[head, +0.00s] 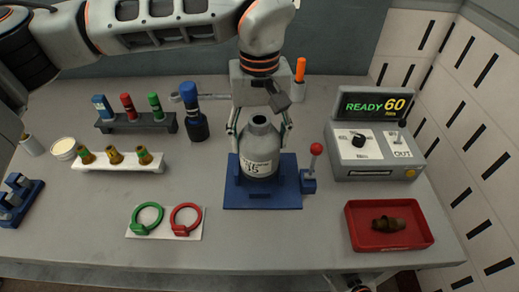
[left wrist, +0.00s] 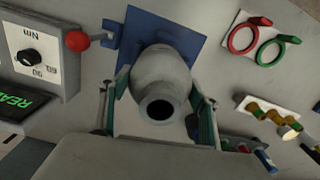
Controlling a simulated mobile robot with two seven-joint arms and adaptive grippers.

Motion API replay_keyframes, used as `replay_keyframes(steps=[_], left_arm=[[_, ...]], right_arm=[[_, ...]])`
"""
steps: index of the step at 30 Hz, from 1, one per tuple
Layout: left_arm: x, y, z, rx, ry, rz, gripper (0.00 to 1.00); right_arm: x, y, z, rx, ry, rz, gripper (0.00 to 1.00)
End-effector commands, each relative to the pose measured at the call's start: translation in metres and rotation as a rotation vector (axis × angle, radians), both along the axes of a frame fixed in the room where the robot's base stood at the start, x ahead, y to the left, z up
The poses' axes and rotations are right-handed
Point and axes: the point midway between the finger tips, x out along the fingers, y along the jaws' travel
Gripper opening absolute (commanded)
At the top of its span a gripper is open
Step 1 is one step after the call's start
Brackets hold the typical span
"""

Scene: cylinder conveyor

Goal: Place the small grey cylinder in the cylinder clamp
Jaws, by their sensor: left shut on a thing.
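The small grey cylinder (head: 259,155) stands upright at the blue cylinder clamp (head: 262,200), with its open neck facing up. I cannot tell whether its base rests fully in the clamp. My left gripper (head: 260,128) comes down from above with its fingers on either side of the cylinder's upper part, shut on it. In the left wrist view the cylinder (left wrist: 161,85) sits between the two fingers (left wrist: 160,108), with the blue clamp (left wrist: 180,40) behind it. The clamp's lever with a red knob (head: 316,149) stands at its right side. Only a small part of my right gripper (head: 355,284) shows at the bottom edge.
A control box (head: 375,150) reading "READY 60" stands to the right. A red tray (head: 390,243) with a brown part lies in front of it. Green and red rings (head: 165,222) lie front left. Racks of fittings (head: 118,163) and a blue-capped bottle (head: 194,118) stand left.

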Motion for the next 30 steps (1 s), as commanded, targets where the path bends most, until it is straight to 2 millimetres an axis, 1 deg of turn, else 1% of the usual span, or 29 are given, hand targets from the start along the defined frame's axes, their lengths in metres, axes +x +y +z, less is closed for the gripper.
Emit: replay_keyframes(steps=[5, 12, 14, 26, 27, 28, 30], left_arm=[[0.0, 0.0, -0.006, -0.002, -0.002, 0.0, 0.1], [0.0, -0.001, -0.034, -0.002, 0.001, -0.001, 0.1], [0.0, -0.001, -0.038, -0.003, -0.001, -0.001, 0.1], [0.001, -0.001, -0.043, -0.003, -0.003, 0.0, 0.1], [0.0, 0.0, -0.044, 0.0, -0.001, 0.0, 0.72], [0.0, 0.0, -0.043, 0.0, -0.001, 0.0, 0.78], [0.0, 0.0, -0.043, 0.0, -0.001, 0.0, 0.78]], right_arm=[[0.0, 0.0, 0.001, 0.0, 0.0, 0.0, 0.4], [0.0, 0.0, 0.003, 0.0, 0.0, 0.0, 0.4], [0.0, 0.0, 0.003, 0.0, 0.0, 0.0, 0.4], [0.0, 0.0, 0.001, 0.0, 0.0, 0.0, 0.4], [0.0, 0.0, 0.001, 0.0, 0.0, 0.0, 0.4], [0.0, 0.0, 0.001, 0.0, 0.0, 0.0, 0.4], [0.0, 0.0, 0.001, -0.001, 0.0, -0.001, 0.4]])
